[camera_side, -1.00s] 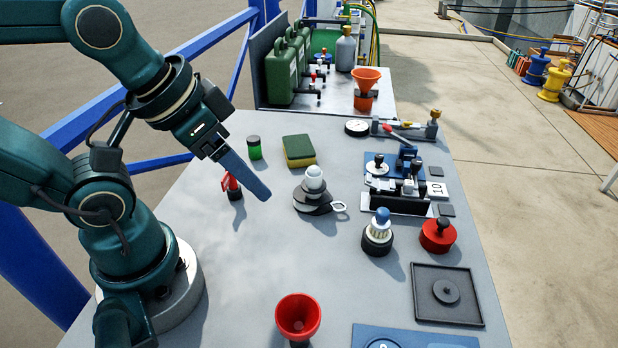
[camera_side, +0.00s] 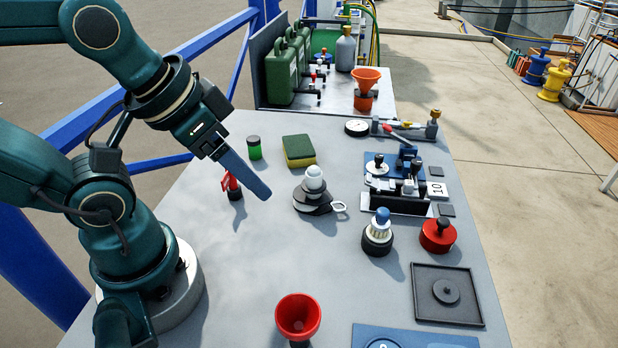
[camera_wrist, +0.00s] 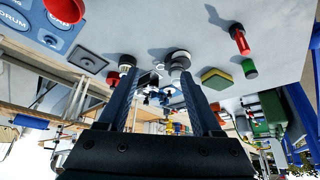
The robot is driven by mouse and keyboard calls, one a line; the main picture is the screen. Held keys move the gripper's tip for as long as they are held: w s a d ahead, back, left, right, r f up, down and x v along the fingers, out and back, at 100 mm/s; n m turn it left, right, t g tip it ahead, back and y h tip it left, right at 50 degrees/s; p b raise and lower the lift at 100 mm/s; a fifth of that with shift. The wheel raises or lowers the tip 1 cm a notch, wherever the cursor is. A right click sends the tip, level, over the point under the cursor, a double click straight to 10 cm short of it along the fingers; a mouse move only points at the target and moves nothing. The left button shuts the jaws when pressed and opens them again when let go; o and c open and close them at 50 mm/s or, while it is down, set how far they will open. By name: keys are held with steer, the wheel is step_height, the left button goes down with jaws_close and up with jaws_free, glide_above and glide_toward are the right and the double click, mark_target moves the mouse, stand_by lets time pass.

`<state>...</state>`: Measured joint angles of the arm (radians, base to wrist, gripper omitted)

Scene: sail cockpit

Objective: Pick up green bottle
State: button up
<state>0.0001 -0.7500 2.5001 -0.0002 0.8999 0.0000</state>
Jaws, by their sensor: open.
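In the wrist view the bottle (camera_wrist: 249,68) shows at the upper right, outside the span of the fingers. My gripper (camera_side: 266,196) is in the air over the table, in front of the bottle and apart from it. In the wrist view my gripper (camera_wrist: 161,72) has its two blue fingers spread apart with nothing between them.
A red and black object (camera_side: 232,187) stands beside my gripper, left of the fingers. A grey stacked part with a white knob (camera_side: 314,180) is to the right. A red funnel-like cup (camera_side: 298,316) is at the front. Bare table lies between the cup and my gripper.

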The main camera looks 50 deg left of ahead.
steer(key=shift+o, duration=0.6)
